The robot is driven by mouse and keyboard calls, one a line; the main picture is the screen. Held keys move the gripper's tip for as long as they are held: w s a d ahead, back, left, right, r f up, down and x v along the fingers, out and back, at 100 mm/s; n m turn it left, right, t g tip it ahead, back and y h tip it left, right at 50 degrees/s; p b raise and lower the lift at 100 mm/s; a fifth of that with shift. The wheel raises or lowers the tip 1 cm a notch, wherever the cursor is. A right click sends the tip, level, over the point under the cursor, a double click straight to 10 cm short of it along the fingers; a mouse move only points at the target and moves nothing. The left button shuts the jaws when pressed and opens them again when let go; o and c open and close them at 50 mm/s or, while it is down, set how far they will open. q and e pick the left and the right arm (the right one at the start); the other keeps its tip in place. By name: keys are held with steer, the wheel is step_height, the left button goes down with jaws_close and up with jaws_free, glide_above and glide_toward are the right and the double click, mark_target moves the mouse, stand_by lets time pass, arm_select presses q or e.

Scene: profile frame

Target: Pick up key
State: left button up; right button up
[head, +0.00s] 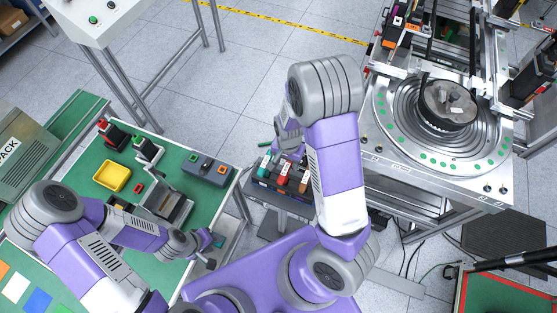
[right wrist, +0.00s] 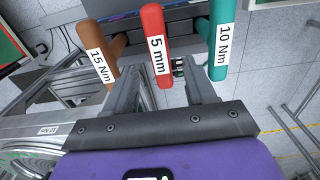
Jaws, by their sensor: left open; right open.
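In the right wrist view a red handle marked "5 mm" (right wrist: 155,45), likely the key, stands between a brown handle marked "15 Nm" (right wrist: 99,60) and a teal handle marked "10 Nm" (right wrist: 222,40). My right gripper (right wrist: 163,78) is open, its two fingers apart to the left and right of the red handle's near end, with gaps showing. In the head view the red handle (head: 283,172) is in a dark rack, and my right gripper is partly hidden by its arm. My left gripper (head: 212,246) is open and empty over the right edge of the green table.
The dark tool rack (head: 262,190) stands between the green table (head: 60,252) and the round-track machine (head: 440,110). The neighbouring handles are close to my right fingers. A yellow tray (head: 112,176) and a grey fixture (head: 170,205) are on the green table.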

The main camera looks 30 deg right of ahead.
mark_target(287, 170)
steer(key=shift+w+f, duration=0.25)
steer(key=shift+f, duration=0.45)
steer(key=f, duration=0.1)
steer(key=s, duration=0.1)
steer(key=f, duration=0.1)
steer(key=shift+s+a+f, duration=0.25)
steer(key=shift+s+f, duration=0.05)
steer(key=f, duration=0.3)
steer(key=shift+w+a+f, duration=0.15)
steer(key=shift+w, duration=0.15)
arm_select(q)
steer(key=shift+s+f, duration=0.15)
steer(key=shift+s, duration=0.05)
arm_select(e)
steer(key=shift+s, duration=0.1)
jaws_close()
arm_select(q)
steer(key=shift+r+p, duration=0.4)
steer(key=shift+r, duration=0.2)
arm_select(e)
step_height(287, 170, up, 10)
steer(key=shift+r, duration=0.1)
